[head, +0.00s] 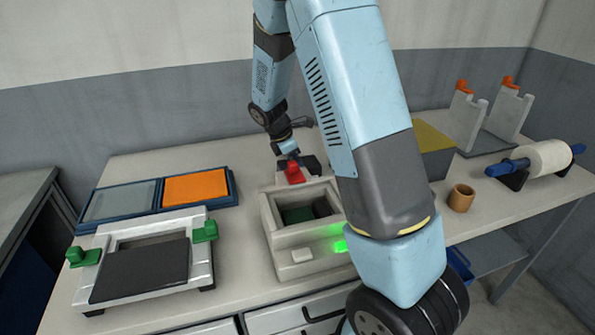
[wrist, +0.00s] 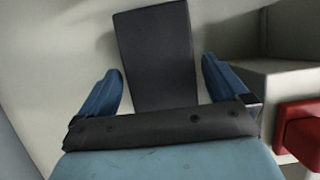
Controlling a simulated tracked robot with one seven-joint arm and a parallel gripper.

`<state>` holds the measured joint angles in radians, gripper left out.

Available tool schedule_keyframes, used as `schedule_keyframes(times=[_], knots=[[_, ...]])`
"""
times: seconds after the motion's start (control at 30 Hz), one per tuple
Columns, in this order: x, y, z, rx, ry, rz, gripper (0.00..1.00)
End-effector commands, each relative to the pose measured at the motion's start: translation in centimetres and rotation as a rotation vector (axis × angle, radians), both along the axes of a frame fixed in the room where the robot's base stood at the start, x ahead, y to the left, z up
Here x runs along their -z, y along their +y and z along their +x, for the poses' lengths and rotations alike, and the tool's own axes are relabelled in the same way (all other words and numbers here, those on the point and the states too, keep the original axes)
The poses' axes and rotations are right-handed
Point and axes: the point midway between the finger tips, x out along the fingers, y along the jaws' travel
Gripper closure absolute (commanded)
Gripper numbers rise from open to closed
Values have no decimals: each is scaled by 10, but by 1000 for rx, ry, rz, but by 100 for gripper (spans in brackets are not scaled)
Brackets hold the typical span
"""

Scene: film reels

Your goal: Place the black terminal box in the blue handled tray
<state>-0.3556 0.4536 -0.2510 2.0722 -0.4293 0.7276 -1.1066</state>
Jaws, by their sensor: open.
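The black terminal box seems to be the dark, flat-sided block (wrist: 155,58) in the wrist view. It lies just ahead of my gripper (wrist: 163,88), between the lines of its two blue fingers. The fingers are open, with a gap visible beside the block; contact cannot be told. In the head view my gripper (head: 291,155) is low over the table, behind the pale open-topped machine, near a dark shape (head: 313,166). No blue handled tray shows clearly; a blue container (head: 460,262) below the table edge, partly hidden by my arm, may be it.
A red part (head: 293,173) on the pale machine (head: 285,240) is close to my gripper; it also shows in the wrist view (wrist: 300,135). A blue-framed double panel (head: 150,213) and a green-handled frame (head: 190,220) lie left. A brown cup (head: 461,199) stands right.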

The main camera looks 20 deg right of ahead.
Motion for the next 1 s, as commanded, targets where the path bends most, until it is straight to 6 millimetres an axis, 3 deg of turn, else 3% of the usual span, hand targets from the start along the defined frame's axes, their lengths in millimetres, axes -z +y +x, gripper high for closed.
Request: schedule_keyframes(times=[0.2, 0.47, 1.0], knots=[[20, -8, 0, 0, 0, 0, 0], [22, -9, 0, 0, -1, 0, 0], [22, -8, 0, -2, -1, 0, 51]])
